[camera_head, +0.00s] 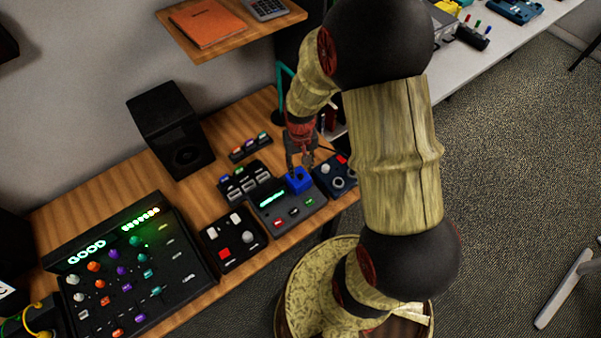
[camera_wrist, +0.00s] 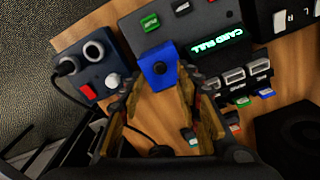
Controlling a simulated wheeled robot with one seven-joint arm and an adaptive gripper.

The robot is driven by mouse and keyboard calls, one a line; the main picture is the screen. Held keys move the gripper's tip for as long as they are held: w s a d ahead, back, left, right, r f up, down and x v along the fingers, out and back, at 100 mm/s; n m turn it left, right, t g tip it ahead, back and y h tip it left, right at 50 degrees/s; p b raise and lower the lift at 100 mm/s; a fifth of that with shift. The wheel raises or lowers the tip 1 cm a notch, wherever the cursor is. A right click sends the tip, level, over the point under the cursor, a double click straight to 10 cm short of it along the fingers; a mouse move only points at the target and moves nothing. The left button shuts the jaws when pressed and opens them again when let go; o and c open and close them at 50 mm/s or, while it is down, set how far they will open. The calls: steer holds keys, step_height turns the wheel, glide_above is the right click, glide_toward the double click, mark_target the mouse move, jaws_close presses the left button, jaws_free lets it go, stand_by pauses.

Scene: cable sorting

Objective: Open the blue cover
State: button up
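The blue cover (camera_head: 299,180) is a small blue block at the back right corner of a dark device (camera_head: 262,196) with a lit green display. In the wrist view the blue cover (camera_wrist: 172,72) shows a dark round spot on its face, and the device's display reads "CARD FULL". My gripper (camera_head: 299,166) is over the blue cover, pointing down. In the wrist view my gripper (camera_wrist: 158,84) is open, its two fingertips apart near the two sides of the cover's near edge. I cannot tell whether they touch it. Nothing is held between the fingers.
A box with round sockets (camera_head: 337,177) stands close on the right. A box with a red button (camera_head: 228,243) stands on the left. A large mixer-like panel (camera_head: 130,270), a black speaker (camera_head: 170,128) and a small switch strip (camera_head: 250,147) share the wooden table.

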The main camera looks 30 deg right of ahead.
mark_target(300, 176)
steer(key=shift+f+b, duration=0.3)
steer(key=shift+f, duration=1.6)
steer(key=shift+c, duration=0.3)
steer(key=c, duration=0.8)
jaws_close()
